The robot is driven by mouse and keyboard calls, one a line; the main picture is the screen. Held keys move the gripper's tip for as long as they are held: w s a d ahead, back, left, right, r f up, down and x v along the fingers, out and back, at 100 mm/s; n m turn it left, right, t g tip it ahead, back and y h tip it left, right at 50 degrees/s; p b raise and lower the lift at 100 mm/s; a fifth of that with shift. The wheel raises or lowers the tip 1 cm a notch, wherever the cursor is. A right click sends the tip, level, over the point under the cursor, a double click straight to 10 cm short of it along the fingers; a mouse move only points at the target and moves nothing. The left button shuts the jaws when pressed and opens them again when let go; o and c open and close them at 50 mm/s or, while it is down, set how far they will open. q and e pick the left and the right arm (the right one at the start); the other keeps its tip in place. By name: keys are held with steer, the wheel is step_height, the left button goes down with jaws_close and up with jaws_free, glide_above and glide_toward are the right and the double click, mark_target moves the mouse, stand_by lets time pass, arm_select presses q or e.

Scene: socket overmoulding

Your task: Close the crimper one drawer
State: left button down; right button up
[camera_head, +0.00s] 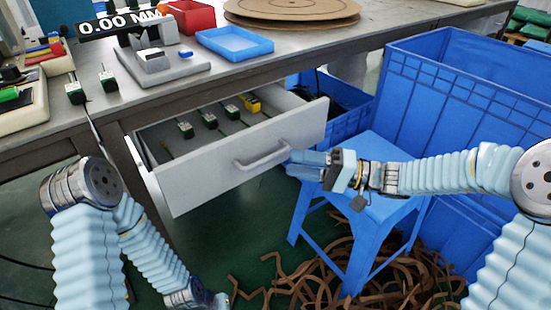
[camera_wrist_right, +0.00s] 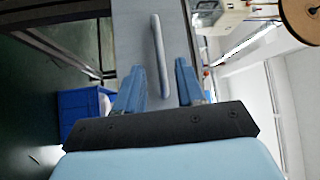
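The crimper one drawer (camera_head: 235,160) is a grey drawer pulled open under the workbench. Its bar handle (camera_head: 262,154) is on the front panel. In the right wrist view the handle (camera_wrist_right: 160,55) runs up between the fingers. My right gripper (camera_head: 292,163) is at the right end of the handle, with its blue fingers pointing at it. The right wrist view shows the fingers (camera_wrist_right: 158,85) apart on either side of the handle's end, with gaps, so it is open. My left arm hangs at the lower left; its gripper is not seen.
Several small green-and-black parts and a yellow one lie in the drawer. A blue stool (camera_head: 378,207) stands below my right forearm. Blue crates (camera_head: 460,110) are to the right. Brown strips (camera_head: 330,275) litter the floor. The workbench (camera_head: 290,50) holds a blue tray (camera_head: 235,43) and a gauge.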

steer(key=x, duration=0.5)
steer(key=shift+a, duration=0.3)
jaws_close()
